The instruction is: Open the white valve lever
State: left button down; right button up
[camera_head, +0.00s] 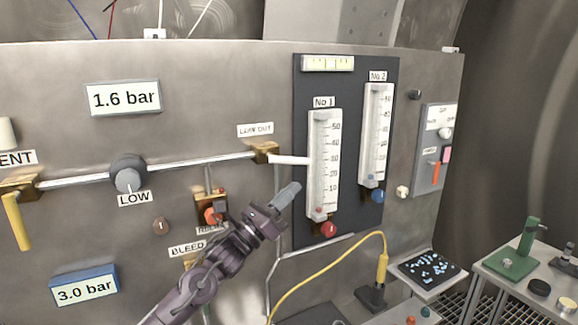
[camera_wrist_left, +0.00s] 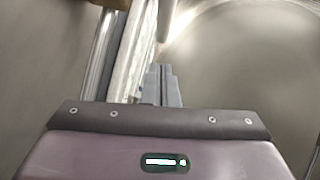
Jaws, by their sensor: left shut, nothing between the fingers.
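The white valve lever (camera_head: 290,160) sticks out to the right from a brass valve (camera_head: 265,153) under the "LOW OUT" label. It lies nearly level, roughly in line with the pipe, and its tip reaches the left edge of the No 1 gauge. My left gripper (camera_head: 287,195) is shut and empty, below the lever and apart from it in the head view. Its grey fingers also show in the left wrist view (camera_wrist_left: 161,87), beside blurred pale upright bars; I cannot tell the lever there. My right gripper is not in view.
The No 1 flow gauge (camera_head: 323,165) stands just right of the lever. A pipe (camera_head: 150,168) runs left to a round LOW regulator (camera_head: 128,173). A yellow lever (camera_head: 16,220) hangs at far left. A yellow cable (camera_head: 320,268) and a side table (camera_head: 520,270) are lower right.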

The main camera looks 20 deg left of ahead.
aim_at(288, 159)
pick_arm(q)
jog(key=r, duration=0.1)
jog(key=r+p, duration=0.1)
jog(key=r, duration=0.1)
jog(key=shift+w+a+r, duration=0.1)
jog(key=shift+w+a, duration=0.05)
jog(key=shift+w, duration=0.2)
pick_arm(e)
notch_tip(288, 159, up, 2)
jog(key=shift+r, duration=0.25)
